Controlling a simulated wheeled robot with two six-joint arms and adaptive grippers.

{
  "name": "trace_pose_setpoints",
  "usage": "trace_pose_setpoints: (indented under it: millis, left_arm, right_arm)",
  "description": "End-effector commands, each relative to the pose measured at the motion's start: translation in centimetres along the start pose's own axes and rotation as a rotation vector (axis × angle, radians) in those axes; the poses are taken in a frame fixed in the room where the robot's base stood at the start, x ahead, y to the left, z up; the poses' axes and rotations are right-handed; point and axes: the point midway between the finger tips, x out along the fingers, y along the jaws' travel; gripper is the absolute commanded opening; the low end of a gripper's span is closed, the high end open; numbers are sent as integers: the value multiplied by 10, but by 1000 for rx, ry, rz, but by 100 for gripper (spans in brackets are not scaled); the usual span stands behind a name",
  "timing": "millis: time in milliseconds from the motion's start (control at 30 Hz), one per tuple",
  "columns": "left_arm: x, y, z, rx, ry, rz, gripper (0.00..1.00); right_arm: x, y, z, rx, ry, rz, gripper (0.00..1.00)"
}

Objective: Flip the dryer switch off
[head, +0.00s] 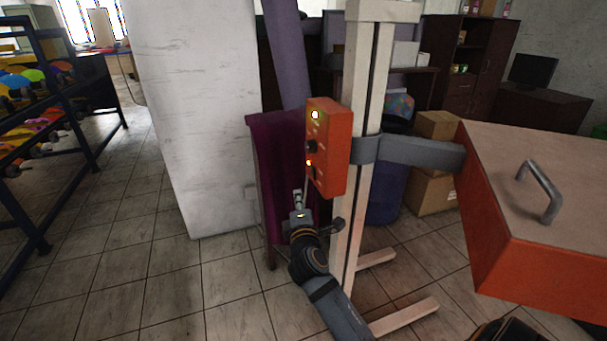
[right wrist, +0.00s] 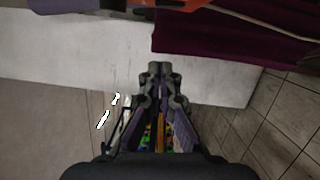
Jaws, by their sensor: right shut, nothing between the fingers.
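The dryer's control box (head: 333,150) is orange and mounted on a white post. Its face has a lit yellowish lamp (head: 315,114) at the top, a dark knob (head: 311,146) in the middle and a switch (head: 310,168) with an orange glow near the bottom. My right gripper (head: 298,192) is shut and empty, pointing up just below and in front of the box's lower face. I cannot tell whether it touches the box. In the right wrist view the shut fingertips (right wrist: 160,68) show, with an orange edge (right wrist: 190,3) at the top. My left gripper is not in view.
The white post (head: 362,100) stands on floor feet behind the box. An orange dryer body (head: 540,255) with a grey handle is at the right. A white pillar (head: 195,120) and purple cloth (head: 272,160) stand left. A rack (head: 40,130) holds colourful items.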

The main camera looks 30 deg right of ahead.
Motion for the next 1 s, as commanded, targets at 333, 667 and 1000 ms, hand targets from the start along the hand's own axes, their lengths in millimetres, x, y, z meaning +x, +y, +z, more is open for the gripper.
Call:
trace_pose_setpoints:
  millis: [333, 667, 1000]
  left_arm:
    - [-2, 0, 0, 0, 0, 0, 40]
    - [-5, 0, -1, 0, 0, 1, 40]
    - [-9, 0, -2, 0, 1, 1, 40]
  right_arm:
    - [42, 1, 0, -1, 0, 1, 0]
    - [104, 0, 10, -6, -2, -1, 0]
    - [110, -1, 38, 0, 1, -1, 0]
